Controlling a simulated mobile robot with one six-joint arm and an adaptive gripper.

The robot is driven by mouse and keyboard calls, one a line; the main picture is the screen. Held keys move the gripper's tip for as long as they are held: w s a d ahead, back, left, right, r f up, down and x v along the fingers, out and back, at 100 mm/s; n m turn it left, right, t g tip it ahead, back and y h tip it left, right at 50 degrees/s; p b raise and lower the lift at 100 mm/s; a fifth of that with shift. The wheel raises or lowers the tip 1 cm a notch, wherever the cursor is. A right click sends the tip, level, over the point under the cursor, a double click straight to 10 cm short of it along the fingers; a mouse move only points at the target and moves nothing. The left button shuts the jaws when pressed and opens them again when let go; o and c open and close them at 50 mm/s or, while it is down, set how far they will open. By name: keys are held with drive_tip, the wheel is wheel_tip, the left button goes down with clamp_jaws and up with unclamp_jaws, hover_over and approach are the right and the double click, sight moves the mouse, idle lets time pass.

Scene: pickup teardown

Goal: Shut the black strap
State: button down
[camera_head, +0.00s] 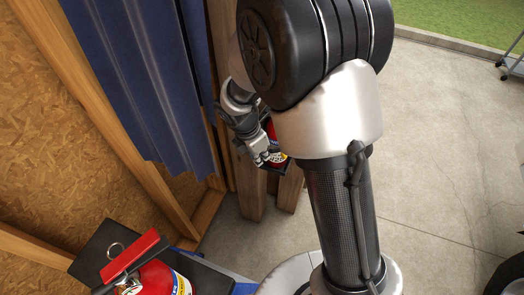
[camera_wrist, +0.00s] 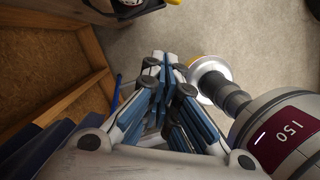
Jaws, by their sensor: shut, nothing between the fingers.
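My gripper (camera_head: 268,156) is shut and empty, its fingertips together in the wrist view (camera_wrist: 164,62). In the head view it is in front of a red canister (camera_head: 270,130) with a pale label, which my arm partly covers. A small black part (camera_head: 282,168) shows just below the canister, by the wooden posts; I cannot tell whether it is the strap or part of a holder. In the wrist view a black piece (camera_wrist: 125,12) with a bit of red and yellow is at the top edge, apart from the fingertips. No strap can be made out clearly.
Wooden posts (camera_head: 250,190) stand below the canister. A blue curtain (camera_head: 140,75) hangs at left. Another red canister (camera_head: 160,280) is at lower left beside a dark panel. Concrete floor (camera_head: 440,150) is open at right.

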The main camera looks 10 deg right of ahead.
drive_tip(key=w+d+f, duration=0.2)
drive_tip(key=d+f, duration=0.3)
drive_tip(key=f, duration=0.1)
drive_tip(key=shift+w, duration=0.2)
drive_tip(key=shift+d+r, duration=0.1)
drive_tip(key=d+n+p, duration=0.1)
drive_tip(key=d, duration=0.1)
drive_tip(key=d+n+p, duration=0.1)
drive_tip(key=d+n, duration=0.1)
drive_tip(key=shift+w+d+t+p, duration=0.1)
drive_tip(key=shift+w+t+p, duration=0.1)
drive_tip(key=shift+t+p, duration=0.15)
